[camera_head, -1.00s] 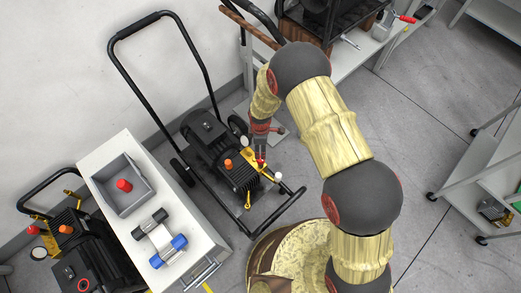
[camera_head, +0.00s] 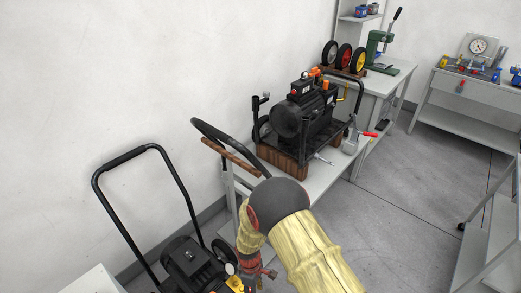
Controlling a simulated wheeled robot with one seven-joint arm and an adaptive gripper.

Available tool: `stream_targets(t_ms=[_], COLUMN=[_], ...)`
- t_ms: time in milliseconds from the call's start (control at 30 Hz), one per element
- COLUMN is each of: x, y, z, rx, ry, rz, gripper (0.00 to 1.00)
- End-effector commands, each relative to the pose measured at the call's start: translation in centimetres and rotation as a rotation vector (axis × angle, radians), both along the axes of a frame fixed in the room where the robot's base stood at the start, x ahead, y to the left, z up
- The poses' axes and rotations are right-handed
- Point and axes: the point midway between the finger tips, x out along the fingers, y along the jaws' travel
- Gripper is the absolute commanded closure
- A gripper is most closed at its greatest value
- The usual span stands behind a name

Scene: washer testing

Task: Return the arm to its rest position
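My arm (camera_head: 310,255) comes in from the bottom edge, in pale yellow segments with a dark round joint. It bends at that joint and its end points down. My gripper (camera_head: 256,284) is at the bottom edge, below a red and grey wrist section. It is beside the black wheeled machine (camera_head: 185,258), over its right side. The fingers are small and partly cut off, so I cannot tell whether they are open or shut, or whether they touch anything.
A green press (camera_head: 378,45) and several wheels (camera_head: 345,57) stand behind. Another bench (camera_head: 460,95) is at the far right. Grey floor (camera_head: 400,190) is open between.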

Motion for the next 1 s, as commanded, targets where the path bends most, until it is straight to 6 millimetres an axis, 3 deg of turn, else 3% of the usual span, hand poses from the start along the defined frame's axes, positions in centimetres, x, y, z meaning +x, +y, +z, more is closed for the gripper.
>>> stream_targets(t_ms=[600, 1000], x=[-3.7, -7.8], y=[-7.1, -12.7], z=[23.4, 35.6], rx=[-0.08, -0.006], ry=[-0.067, -0.2], rz=[-0.654, -0.955], gripper=[0.51, 0.51])
